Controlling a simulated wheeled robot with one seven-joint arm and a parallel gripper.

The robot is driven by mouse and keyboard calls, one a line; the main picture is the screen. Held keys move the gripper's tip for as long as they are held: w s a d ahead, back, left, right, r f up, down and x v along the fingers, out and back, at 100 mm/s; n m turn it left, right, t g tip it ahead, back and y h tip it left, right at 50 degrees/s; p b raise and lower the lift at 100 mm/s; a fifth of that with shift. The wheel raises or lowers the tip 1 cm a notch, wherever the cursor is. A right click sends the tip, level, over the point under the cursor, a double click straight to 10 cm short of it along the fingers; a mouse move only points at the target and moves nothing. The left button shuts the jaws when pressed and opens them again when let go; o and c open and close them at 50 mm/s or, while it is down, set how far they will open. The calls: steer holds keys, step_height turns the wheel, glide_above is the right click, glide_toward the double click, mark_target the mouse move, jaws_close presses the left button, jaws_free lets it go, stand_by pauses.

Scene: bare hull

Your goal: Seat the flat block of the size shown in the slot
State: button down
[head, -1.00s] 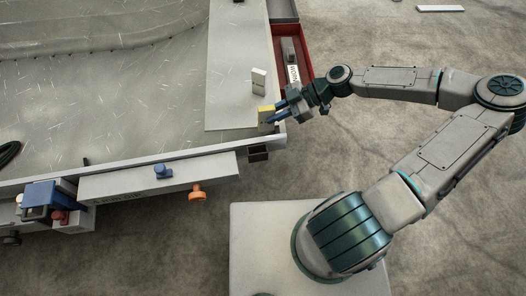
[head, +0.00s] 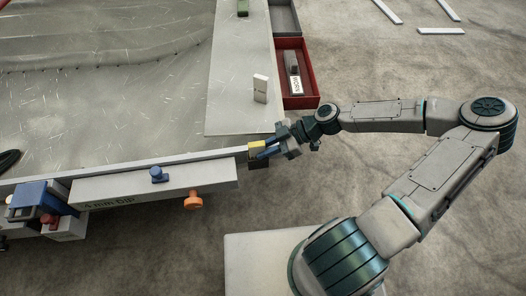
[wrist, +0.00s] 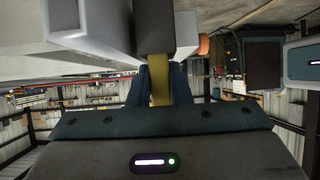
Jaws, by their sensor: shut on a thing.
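My gripper (head: 266,151) is shut on a yellow flat block (head: 254,147) at the near right corner of the pale table. The yellow block also shows upright between the blue fingers in the wrist view (wrist: 160,82). A dark socket-like piece (head: 259,163) sits just below the block at the table's corner; I cannot tell whether they touch. In the wrist view the block's far end meets or passes behind a dark grey piece (wrist: 157,25). The beam (head: 150,187) along the table's front edge carries partly readable lettering ending in "mm DIP". The slot's opening is not clearly visible.
A white block (head: 260,88) stands on the pale plate (head: 232,118). A green block (head: 242,7) is farther back. A red tray (head: 318,88) holds a grey piece labelled "WORN". An orange knob (head: 193,201) and blue knob (head: 159,174) project from the beam.

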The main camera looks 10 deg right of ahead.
steer(key=shift+r, duration=0.15)
steer(key=shift+f, duration=0.3)
steer(key=c, duration=1.3)
jaws_free()
steer(key=shift+r, duration=0.1)
